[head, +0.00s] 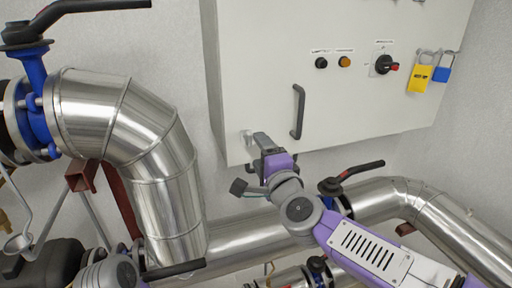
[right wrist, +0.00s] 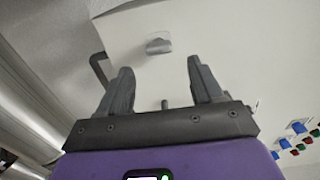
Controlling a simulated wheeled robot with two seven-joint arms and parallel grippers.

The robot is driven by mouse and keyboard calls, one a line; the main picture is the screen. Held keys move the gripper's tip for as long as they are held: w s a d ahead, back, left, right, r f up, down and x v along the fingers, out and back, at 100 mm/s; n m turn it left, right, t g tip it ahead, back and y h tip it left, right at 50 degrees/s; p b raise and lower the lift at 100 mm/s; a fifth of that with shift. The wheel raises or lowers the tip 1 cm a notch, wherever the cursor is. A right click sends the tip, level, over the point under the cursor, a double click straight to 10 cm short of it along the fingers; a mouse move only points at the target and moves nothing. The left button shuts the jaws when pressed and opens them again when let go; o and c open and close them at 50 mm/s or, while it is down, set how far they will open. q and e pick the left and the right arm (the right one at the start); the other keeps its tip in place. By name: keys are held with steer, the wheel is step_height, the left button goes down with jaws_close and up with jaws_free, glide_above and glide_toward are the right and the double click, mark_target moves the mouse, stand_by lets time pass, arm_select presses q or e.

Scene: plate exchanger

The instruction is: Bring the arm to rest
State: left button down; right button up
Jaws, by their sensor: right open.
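My right gripper (head: 262,150) is in front of the lower left part of the white control cabinet (head: 340,70) in the head view, with its purple arm coming in from the lower right. In the right wrist view its two dark fingers (right wrist: 161,82) are apart with nothing between them. A small grey latch (right wrist: 158,46) on the cabinet face shows beyond the fingertips; I cannot tell the exact gap to it. My left gripper does not show.
The cabinet has a dark handle (head: 298,112), a rotary switch (head: 383,65), and yellow (head: 420,77) and blue (head: 443,68) padlocks. Silver pipes (head: 165,180) stand at left and run below the cabinet. A black-levered valve (head: 345,180) lies close to my right arm.

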steer(key=shift+v, duration=0.9)
steer(key=w+d+f+n+g+h, duration=0.1)
steer(key=d+f+n+g, duration=0.2)
steer(key=f, duration=1.6)
steer(key=d+f+n+g+h, duration=0.1)
steer(key=f+n+g, duration=0.3)
steer(key=f, duration=1.5)
steer(key=s+d+f+n+g, duration=0.1)
steer(key=s+f+g, duration=0.2)
steer(key=s+f, duration=0.35)
steer(key=s+d+f+n+g, duration=0.1)
steer(key=s+f+g, duration=0.15)
steer(key=f, duration=0.65)
steer(key=s+f+n+g, duration=0.1)
steer(key=s+f, duration=0.3)
steer(key=s, duration=0.4)
steer(key=s+f+n+g, duration=0.2)
steer(key=s+f, duration=0.3)
steer(key=s, duration=0.3)
steer(key=shift+d+f+g+y, duration=0.2)
steer(key=shift+d+g+y, duration=0.15)
steer(key=shift+g, duration=0.3)
